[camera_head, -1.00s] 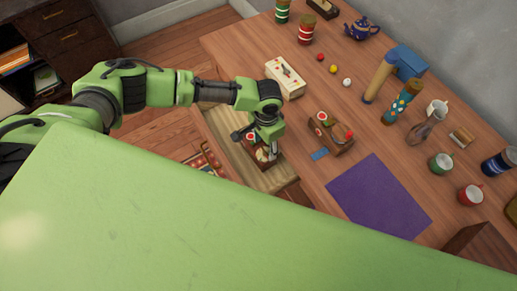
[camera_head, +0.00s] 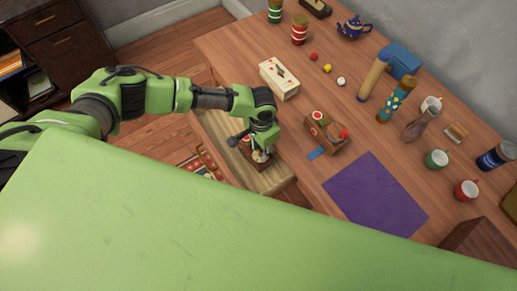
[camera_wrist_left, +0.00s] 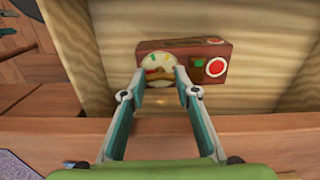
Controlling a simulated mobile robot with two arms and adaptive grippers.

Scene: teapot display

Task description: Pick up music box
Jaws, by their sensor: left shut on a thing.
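A small reddish-brown box with a red-and-white disc, which I take for the music box (camera_head: 249,153), lies in an open wooden drawer (camera_head: 272,180) under the tabletop. In the left wrist view the box (camera_wrist_left: 213,50) also shows a green patch and a round whitish part with coloured dots. My left gripper (camera_head: 259,152) reaches down into the drawer from above. In the wrist view its two fingers (camera_wrist_left: 159,86) are at either side of the round part, shut on it. The box's underside is hidden. My right gripper is not in view.
A similar wooden box (camera_head: 325,133) with a red ball stands on the table, near a blue strip (camera_head: 316,153) and purple mat (camera_head: 375,195). A cream box (camera_head: 279,78) is near the table edge above the drawer. Cups, canisters and a teapot (camera_head: 353,28) stand farther back.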

